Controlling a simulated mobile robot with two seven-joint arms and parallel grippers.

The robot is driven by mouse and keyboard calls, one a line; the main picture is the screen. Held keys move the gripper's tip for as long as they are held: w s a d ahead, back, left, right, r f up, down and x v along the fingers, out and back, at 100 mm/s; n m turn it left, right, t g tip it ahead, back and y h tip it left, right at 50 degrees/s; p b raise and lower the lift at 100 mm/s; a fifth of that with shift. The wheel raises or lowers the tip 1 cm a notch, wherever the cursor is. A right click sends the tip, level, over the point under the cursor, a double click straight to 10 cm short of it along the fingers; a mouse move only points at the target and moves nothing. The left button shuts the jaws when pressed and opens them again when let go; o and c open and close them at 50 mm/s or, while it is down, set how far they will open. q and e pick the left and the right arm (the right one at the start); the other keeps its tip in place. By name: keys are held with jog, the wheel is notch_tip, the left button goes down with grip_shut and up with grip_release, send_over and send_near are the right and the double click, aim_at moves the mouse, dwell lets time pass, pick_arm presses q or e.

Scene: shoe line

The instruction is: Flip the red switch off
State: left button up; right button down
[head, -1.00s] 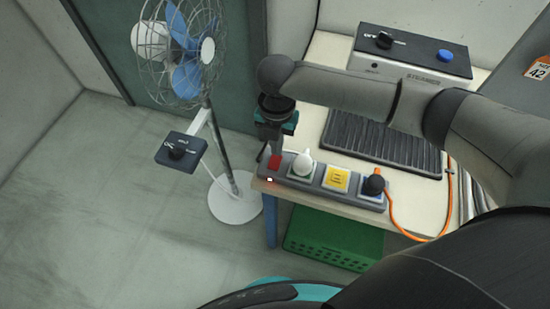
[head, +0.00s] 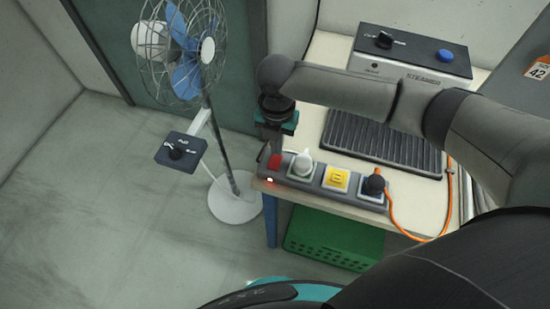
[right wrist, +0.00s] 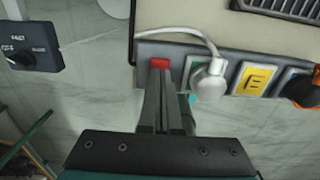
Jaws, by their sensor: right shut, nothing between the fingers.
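The red switch (head: 275,162) sits at the left end of a grey power strip (head: 313,187) along the table's front edge. A small red light glows below it on the strip's side. My right gripper (head: 271,150) is shut and empty, pointing down at the switch. In the right wrist view the closed fingertips (right wrist: 159,66) lie over the near part of the red switch (right wrist: 159,62) and hide some of it. I cannot tell whether they touch it. My left gripper is not in view.
A white plug (head: 302,164), a yellow-labelled socket (head: 337,179) and a black plug (head: 374,184) with an orange cable share the strip. A steamer box (head: 412,62) stands behind. A fan (head: 186,55) stands left on open floor. A green crate (head: 330,238) sits below the table.

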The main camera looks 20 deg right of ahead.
aim_at(276, 158)
jog(key=shift+f+b, duration=0.6)
jog(key=shift+f, duration=0.7)
dwell(0.7)
jog(key=shift+r, duration=0.15)
notch_tip(276, 158, up, 7)
jog(key=p, duration=0.8)
dwell(0.5)
